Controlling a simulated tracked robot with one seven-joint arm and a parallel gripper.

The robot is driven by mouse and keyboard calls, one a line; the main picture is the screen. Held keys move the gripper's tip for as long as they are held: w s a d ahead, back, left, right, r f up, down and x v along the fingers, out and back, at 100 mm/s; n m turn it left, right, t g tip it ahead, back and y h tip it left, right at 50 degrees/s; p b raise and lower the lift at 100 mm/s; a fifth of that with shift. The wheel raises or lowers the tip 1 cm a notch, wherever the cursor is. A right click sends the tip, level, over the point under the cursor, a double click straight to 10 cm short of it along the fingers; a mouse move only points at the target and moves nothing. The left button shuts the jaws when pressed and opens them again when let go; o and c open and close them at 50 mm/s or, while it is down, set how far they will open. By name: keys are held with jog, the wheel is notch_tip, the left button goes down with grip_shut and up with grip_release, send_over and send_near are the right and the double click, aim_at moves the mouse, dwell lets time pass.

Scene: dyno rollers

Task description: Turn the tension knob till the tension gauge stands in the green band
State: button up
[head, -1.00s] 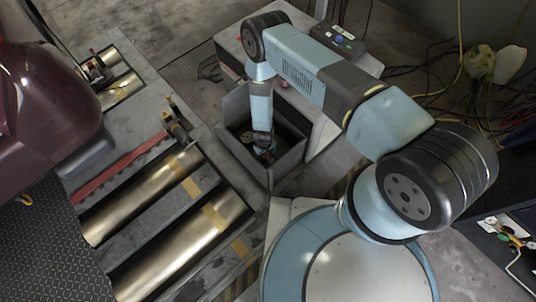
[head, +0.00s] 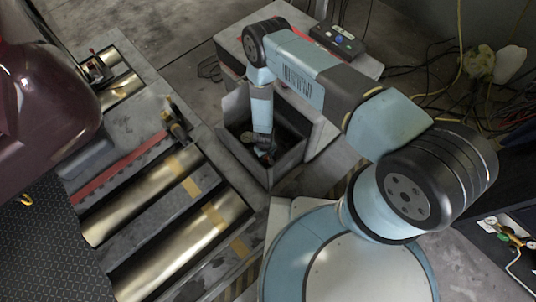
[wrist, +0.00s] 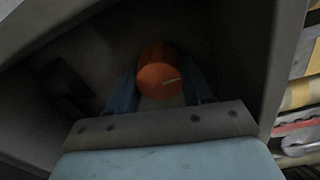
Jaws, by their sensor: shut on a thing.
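The orange tension knob (wrist: 157,74) is in the upper middle of the wrist view, with a short pale line slanting slightly upward to the right on its face. The two blue fingers of my gripper (wrist: 160,86) are on either side of it, shut on it. In the head view my gripper (head: 264,155) reaches down into an open grey housing (head: 232,108), and the knob cannot be made out there. I cannot make out the tension gauge or its green band in either view.
The housing's walls stand close around my gripper. Metal rollers (head: 185,240) lie to the left, with a dark red vehicle (head: 45,105) beyond them. A control box (head: 340,40) with coloured buttons sits behind my arm. Cables (head: 440,75) lie on the floor at right.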

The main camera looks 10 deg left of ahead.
jog(key=shift+c, duration=0.7)
jog(key=shift+s+d, duration=0.1)
jog(key=shift+d, duration=0.05)
jog(key=shift+c, duration=0.4)
jog(key=shift+a, duration=0.2)
jog(key=shift+m, duration=0.6)
jog(key=m, duration=0.6)
jog(key=shift+w, duration=0.2)
jog(key=m, duration=0.5)
jog(key=shift+d+m, duration=0.1)
jog(key=shift+m, duration=0.3)
jog(key=shift+d+m, duration=0.1)
jog(key=shift+m, duration=0.7)
jog(key=shift+w+d, duration=0.1)
